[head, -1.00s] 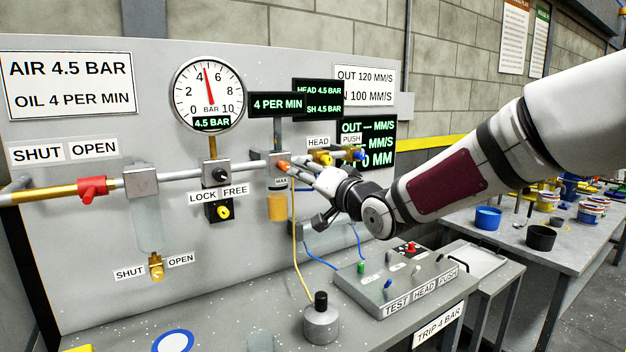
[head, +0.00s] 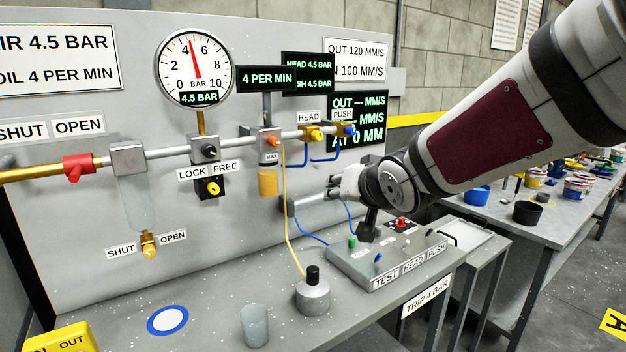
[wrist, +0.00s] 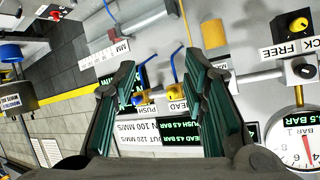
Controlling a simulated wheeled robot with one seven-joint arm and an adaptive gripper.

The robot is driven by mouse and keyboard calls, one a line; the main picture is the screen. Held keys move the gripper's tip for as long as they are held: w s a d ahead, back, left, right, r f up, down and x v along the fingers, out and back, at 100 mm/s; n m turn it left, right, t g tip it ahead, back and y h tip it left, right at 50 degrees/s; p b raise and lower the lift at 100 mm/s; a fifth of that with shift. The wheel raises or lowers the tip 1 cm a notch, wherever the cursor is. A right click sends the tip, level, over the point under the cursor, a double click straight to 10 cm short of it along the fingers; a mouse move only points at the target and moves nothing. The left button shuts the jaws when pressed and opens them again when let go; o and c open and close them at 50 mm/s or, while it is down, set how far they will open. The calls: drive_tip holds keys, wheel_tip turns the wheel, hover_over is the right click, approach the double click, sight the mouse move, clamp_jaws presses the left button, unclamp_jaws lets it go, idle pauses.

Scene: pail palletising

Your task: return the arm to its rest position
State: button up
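My arm reaches in from the upper right in the head view. My gripper (head: 338,188) is in front of the grey panel (head: 85,110), below the HEAD and PUSH fittings (head: 314,134) and above the control box (head: 390,255). In the wrist view my gripper (wrist: 168,90) has its two green-padded fingers spread wide apart. Nothing is held between them. The blue and yellow fittings (wrist: 142,98) show beyond the fingers, with a clear gap to the panel.
A grey weight-like pot (head: 313,297) and a translucent cup (head: 255,325) stand on the bench below. A yellow hose runs down to the pot. A side table (head: 520,225) at right holds several pails and cups. The bench's front middle is mostly clear.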

drive_tip(key=s+d+f+g+h, duration=0.1)
drive_tip(key=s+d, duration=0.3)
drive_tip(key=s, duration=0.6)
drive_tip(key=s+d+f+g+h, duration=0.1)
drive_tip(key=s+d+f+g, duration=0.2)
drive_tip(key=s, duration=0.8)
drive_tip(key=s+d+f+g+h, duration=0.1)
drive_tip(key=s+d+f+g, duration=0.1)
drive_tip(key=s+d, duration=0.4)
drive_tip(key=s+g, duration=0.1)
drive_tip(key=s, duration=0.4)
drive_tip(key=shift+s+g, duration=0.2)
drive_tip(key=shift+g, duration=0.1)
drive_tip(key=shift+r, duration=0.1)
idle(1.1)
